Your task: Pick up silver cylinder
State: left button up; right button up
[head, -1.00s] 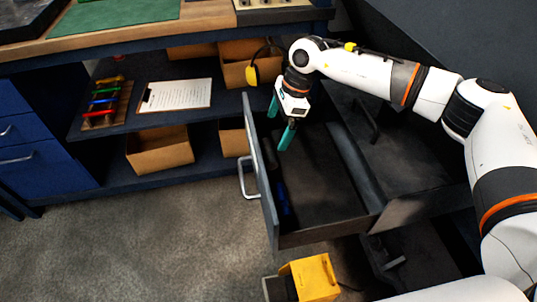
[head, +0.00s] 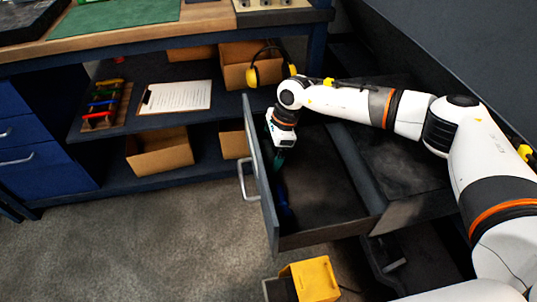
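My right gripper (head: 275,158) has teal fingers and reaches down into the open drawer (head: 325,228), close to its left wall. Its fingertips are partly hidden by the drawer's front panel and the shadow, so I cannot see how far apart they are or whether anything is between them. A dark blue item (head: 285,208) lies in the drawer along the left side, just below the gripper. I cannot make out a silver cylinder in the head view. My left gripper is not in view.
The drawer's front panel with its handle (head: 247,180) stands close left of the gripper. A shelf bench holds a clipboard (head: 175,96), cardboard boxes (head: 160,152) and yellow earmuffs (head: 252,76). A yellow box (head: 314,279) is below the drawer. The drawer's middle looks bare.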

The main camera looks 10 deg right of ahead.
aim_at(270, 151)
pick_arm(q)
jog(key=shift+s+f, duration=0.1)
pick_arm(e)
jog(key=c, duration=0.9)
jog(key=shift+r, duration=0.15)
notch_tip(270, 151, up, 17)
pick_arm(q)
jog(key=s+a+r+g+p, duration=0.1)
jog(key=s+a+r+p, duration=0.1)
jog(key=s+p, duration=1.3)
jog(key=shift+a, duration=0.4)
pick_arm(e)
jog(key=s+d+r+n+g+h, duration=0.1)
jog(key=s+d+r+n, duration=0.2)
jog(key=s+n, duration=0.3)
jog(key=s+d+r+n+g+h, duration=0.2)
jog(key=s+d+r+n, duration=0.2)
jog(key=n, duration=0.8)
jog(key=shift+s+r, duration=0.65)
jog(key=shift+s, duration=0.25)
